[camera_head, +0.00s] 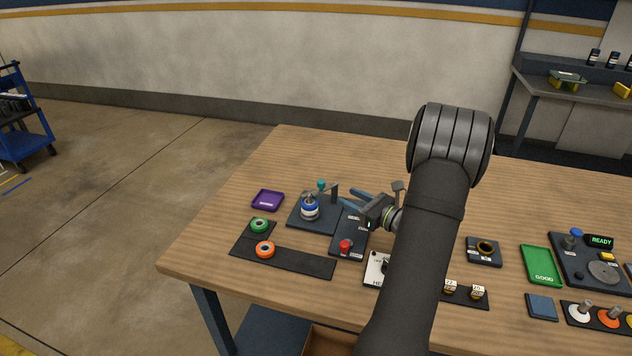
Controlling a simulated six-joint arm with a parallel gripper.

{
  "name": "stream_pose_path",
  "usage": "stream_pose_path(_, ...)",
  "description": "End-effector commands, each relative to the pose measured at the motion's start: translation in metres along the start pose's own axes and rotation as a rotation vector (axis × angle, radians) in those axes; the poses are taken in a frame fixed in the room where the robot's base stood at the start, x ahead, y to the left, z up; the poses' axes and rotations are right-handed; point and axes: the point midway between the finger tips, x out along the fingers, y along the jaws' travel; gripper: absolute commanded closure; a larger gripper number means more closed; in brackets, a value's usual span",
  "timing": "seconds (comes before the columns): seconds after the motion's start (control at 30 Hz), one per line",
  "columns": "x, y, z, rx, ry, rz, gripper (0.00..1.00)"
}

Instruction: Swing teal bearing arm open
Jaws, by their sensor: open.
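A small teal knob (321,184) stands at the back of a dark fixture plate (299,222), left of my arm. A dark bar beside the knob appears to belong to the bearing arm; its exact angle is hard to tell. A blue and silver round part (310,208) sits upright on the plate, in front of the knob.
A red button (345,246) is on a dark panel below my gripper. A purple tray (268,200) lies left of the fixture, and green (259,225) and orange (265,249) rings lie on a dark mat. A green tray (541,265) is at right. The table's back left is clear.

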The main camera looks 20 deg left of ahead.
Motion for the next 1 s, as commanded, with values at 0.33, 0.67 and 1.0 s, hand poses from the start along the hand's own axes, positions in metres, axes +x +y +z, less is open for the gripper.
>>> stream_pose_path(0.33, 0.079, 0.002, 0.0, 0.0, 0.0, 0.005, 0.56)
stream_pose_path(0.67, 0.127, 0.0, 0.0, -0.001, 0.0, 0.002, 0.56)
stream_pose_path(1.0, 0.133, 0.001, 0.0, 0.0, 0.001, 0.001, 0.56)
